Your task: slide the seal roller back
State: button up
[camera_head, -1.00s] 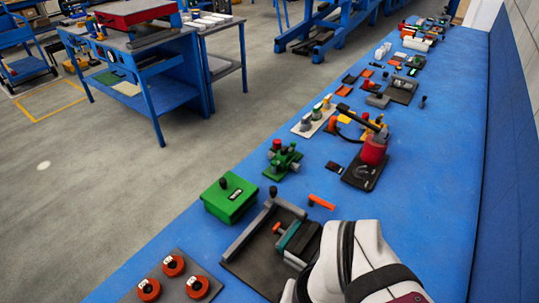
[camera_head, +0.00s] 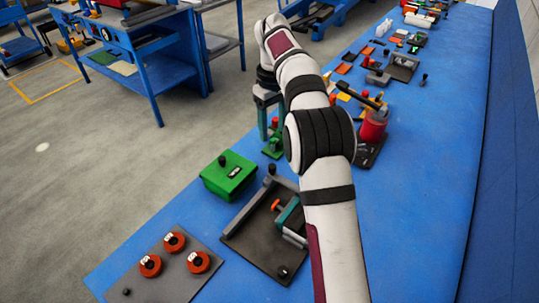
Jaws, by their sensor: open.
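I cannot tell for certain which piece is the seal roller. A small green fixture (camera_head: 272,152) with a red knob stands on the blue bench, partly hidden by my gripper and arm. My gripper (camera_head: 271,126) points down over this fixture, its fingers apart on either side of the red knob. Whether the fingers touch anything is too small to tell. Nearer, a dark board (camera_head: 258,246) carries a grey bar (camera_head: 250,212) and a teal and grey block (camera_head: 290,219) with an orange handle. My arm covers the right side of that block.
A green box (camera_head: 228,178) with a black knob sits left of the dark board. A grey plate (camera_head: 170,277) with red-orange rings lies in front. A red cylinder device (camera_head: 374,128) stands right of my arm. The bench's right side (camera_head: 425,200) is clear.

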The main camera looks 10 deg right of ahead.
aim_at(272, 166)
notch_tip(272, 166, down, 14)
jog(key=shift+f, duration=0.2)
grip_shut()
dwell(1.4)
